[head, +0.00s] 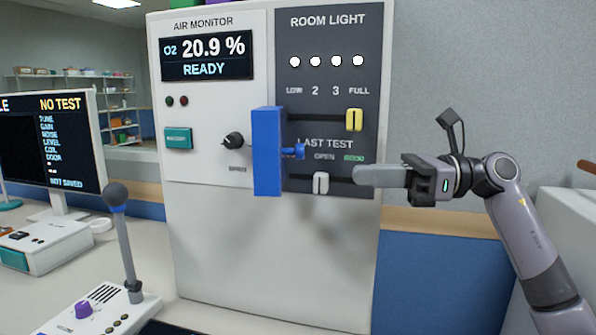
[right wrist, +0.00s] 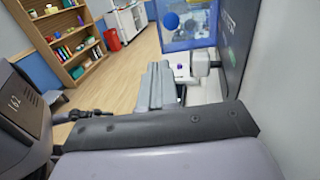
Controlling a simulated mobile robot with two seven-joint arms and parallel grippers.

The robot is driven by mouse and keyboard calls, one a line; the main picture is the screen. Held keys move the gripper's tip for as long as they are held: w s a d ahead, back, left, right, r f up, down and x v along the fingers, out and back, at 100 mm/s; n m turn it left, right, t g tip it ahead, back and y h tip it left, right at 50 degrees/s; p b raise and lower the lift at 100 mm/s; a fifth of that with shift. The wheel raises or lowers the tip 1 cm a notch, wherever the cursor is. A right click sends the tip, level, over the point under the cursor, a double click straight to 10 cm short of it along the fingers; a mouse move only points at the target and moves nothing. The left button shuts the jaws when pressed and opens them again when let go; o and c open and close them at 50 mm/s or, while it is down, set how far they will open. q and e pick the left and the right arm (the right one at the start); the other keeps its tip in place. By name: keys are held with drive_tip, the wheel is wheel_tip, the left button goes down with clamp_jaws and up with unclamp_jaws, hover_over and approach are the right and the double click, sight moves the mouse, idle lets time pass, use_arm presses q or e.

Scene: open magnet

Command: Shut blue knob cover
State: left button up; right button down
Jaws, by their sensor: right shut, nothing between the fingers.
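The blue cover (head: 267,150) stands out from the panel of the white cabinet, between the air monitor and room light sections, seen at a steep angle. A small blue handle (head: 298,151) sticks out from its right side. My right gripper (head: 362,175) is to the right of the cover, apart from it, shut and empty, pointing left in front of the lower slider. In the right wrist view the cover (right wrist: 200,38) and its round blue handle (right wrist: 171,20) show beyond my gripper fingers (right wrist: 160,75). My left gripper is out of view.
A black knob (head: 233,140) is left of the cover. A yellow slider (head: 354,119) and a white slider (head: 320,183) sit on the dark panel. A joystick (head: 124,235) stands at lower left, near a monitor (head: 50,145).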

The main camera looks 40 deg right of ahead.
sight(281, 176)
drive_tip(key=p+x, duration=0.3)
drive_tip(key=x, duration=0.7)
drive_tip(key=shift+w+a, duration=0.15)
drive_tip(key=shift+a, duration=0.05)
